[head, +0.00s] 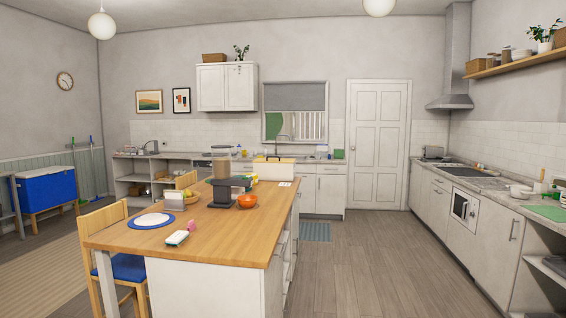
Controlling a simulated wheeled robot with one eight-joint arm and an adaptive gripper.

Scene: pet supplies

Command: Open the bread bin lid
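A pale box with a wood-coloured top (273,171) stands around the far end of the wooden island, and it looks like the bread bin. A small dark part shows on its top, perhaps a handle. Its lid looks shut, though it is small at this distance. I cannot tell for sure whether it rests on the island or on the counter behind. My gripper is not in view.
The floor (365,265) right of the island is clear.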

